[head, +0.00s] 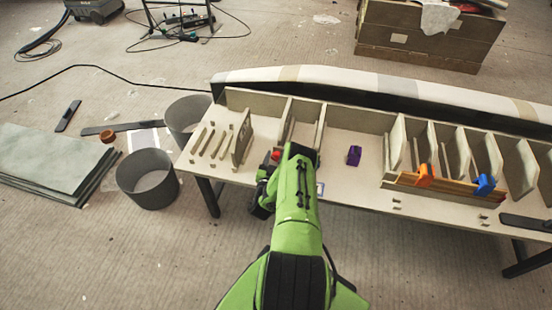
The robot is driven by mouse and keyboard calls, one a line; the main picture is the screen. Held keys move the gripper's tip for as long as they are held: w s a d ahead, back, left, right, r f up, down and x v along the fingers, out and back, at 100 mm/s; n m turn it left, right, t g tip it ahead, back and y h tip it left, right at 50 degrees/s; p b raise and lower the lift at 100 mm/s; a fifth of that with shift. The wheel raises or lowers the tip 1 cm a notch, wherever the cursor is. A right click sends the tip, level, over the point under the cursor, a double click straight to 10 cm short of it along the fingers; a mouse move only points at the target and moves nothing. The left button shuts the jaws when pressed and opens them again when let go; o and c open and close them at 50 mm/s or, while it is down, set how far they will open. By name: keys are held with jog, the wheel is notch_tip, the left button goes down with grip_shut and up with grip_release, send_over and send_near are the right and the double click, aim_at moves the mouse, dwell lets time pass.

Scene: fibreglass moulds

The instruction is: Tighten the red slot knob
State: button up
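The red slot knob (276,155) shows as a small red patch at the left part of the long bench, just beyond the end of my green arm. My arm and wrist hide most of it. My gripper (269,167) is close to the knob, but my wrist covers its fingertips. I cannot tell whether it touches the knob or whether it is open or shut.
The bench (345,190) carries upright divider plates, a purple block (354,156), an orange clamp (426,174) and a blue clamp (485,184). Grey buckets (147,180) and stacked sheets (45,165) lie on the floor at left. A wooden crate (420,60) stands behind.

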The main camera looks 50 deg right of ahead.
jog(key=c, duration=0.7)
jog(key=shift+m, duration=0.3)
jog(key=m, duration=0.3)
jog(key=shift+s+m+p, duration=0.1)
jog(key=shift+m+p, duration=0.2)
jog(key=shift+p, duration=0.05)
jog(key=m, duration=0.4)
jog(key=shift+s+d+f+m, duration=0.1)
jog(key=shift+m, duration=0.2)
jog(key=m, duration=0.4)
jog(key=shift+f, duration=0.15)
jog(key=shift+f+m+p, duration=0.1)
jog(key=shift+m+p, duration=0.3)
jog(key=shift+m, duration=1.7)
jog(key=shift+s, duration=0.1)
